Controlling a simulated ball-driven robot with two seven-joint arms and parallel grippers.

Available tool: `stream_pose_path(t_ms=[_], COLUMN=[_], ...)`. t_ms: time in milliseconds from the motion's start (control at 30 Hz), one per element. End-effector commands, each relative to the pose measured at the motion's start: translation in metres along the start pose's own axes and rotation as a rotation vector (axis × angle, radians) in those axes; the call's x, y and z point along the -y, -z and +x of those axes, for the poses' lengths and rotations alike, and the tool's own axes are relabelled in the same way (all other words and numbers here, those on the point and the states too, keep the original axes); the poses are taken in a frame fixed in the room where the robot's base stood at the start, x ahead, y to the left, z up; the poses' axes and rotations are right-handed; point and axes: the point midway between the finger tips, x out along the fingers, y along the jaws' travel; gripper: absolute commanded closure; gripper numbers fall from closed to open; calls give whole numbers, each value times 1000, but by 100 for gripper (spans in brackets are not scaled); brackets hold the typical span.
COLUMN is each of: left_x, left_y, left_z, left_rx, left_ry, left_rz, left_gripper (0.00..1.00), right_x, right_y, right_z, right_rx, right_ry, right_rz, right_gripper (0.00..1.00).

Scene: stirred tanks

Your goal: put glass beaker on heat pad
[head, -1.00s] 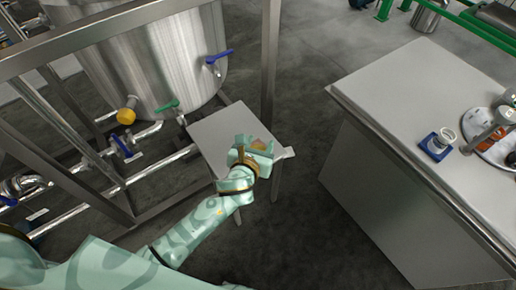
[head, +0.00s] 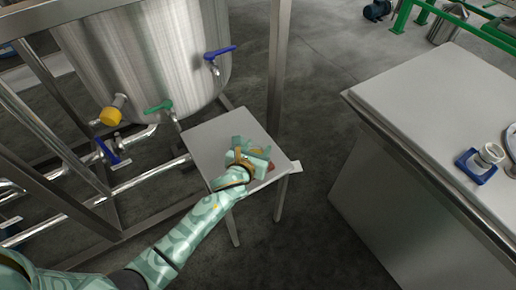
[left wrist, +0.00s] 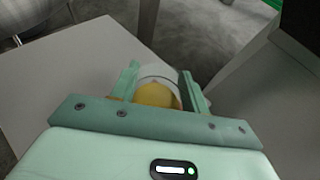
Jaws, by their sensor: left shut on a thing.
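My left gripper (head: 256,152) is over the small grey table (head: 207,136), shut on the glass beaker. In the left wrist view the beaker (left wrist: 158,93) sits between the two fingers, with a pale rim and yellow content. In the head view the gripper mostly hides it, and I cannot tell whether it touches the tabletop. No heat pad can be made out for certain. A blue square base (head: 476,171) with a pale round piece (head: 491,153) on it lies on the right bench, well apart from the gripper. My right gripper is out of view.
A steel tank (head: 145,60) with a blue valve handle (head: 219,52) and a green one (head: 158,106) stands behind the table. Frame posts and pipes are at left. The bench (head: 420,95) is at right, with open floor between. Its near top is bare.

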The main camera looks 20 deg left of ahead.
Motion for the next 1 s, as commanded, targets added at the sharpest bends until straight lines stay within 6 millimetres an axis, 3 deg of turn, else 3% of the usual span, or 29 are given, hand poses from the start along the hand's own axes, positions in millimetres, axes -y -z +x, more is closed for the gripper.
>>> stream_pose_path(t_ms=[267,300,367,700,900,1000], left_x=[0,0,0,0,0,0], left_y=[1,1,1,-3,-9,-9], left_z=[1,0,0,-1,-40,-65], left_rx=[1,1,1,2,5,6], left_ry=[0,0,0,0,1,0], left_rz=[0,0,0,0,0,2], left_gripper=[84,46,33,33,33,33], right_x=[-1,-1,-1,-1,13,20], right_y=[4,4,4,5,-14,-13], right_z=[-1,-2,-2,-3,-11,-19], right_rx=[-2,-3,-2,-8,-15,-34], right_ry=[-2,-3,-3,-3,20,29], right_rz=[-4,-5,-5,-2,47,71], right_gripper=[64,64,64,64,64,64])
